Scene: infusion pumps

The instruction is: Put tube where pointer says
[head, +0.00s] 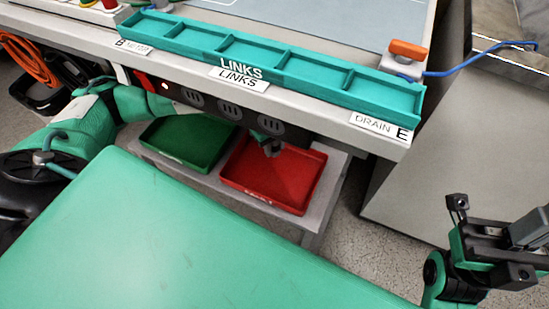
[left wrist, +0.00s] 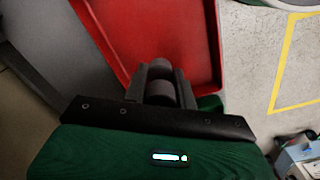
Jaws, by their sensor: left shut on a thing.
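My left gripper (head: 271,149) reaches under the bench edge and is over the red tray (head: 236,176). In the left wrist view its fingers (left wrist: 160,84) are closed on a small dark grey rounded piece (left wrist: 160,70), perhaps the tube, with the red tray floor (left wrist: 170,30) beyond. The piece is too dark to identify surely, and the head view does not show it clearly. The green tray (head: 165,153) stands left of the red one. My right gripper (head: 484,238) is open and empty at the right, over the floor. I cannot make out a pointer.
A teal divided rack (head: 268,64) lies along the bench edge above, with labels "LINKS" (head: 239,79) and "DRAIN E" (head: 380,126). An orange-topped part (head: 408,50) with a blue cable stands at its right end. A green surface (head: 170,245) fills the foreground.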

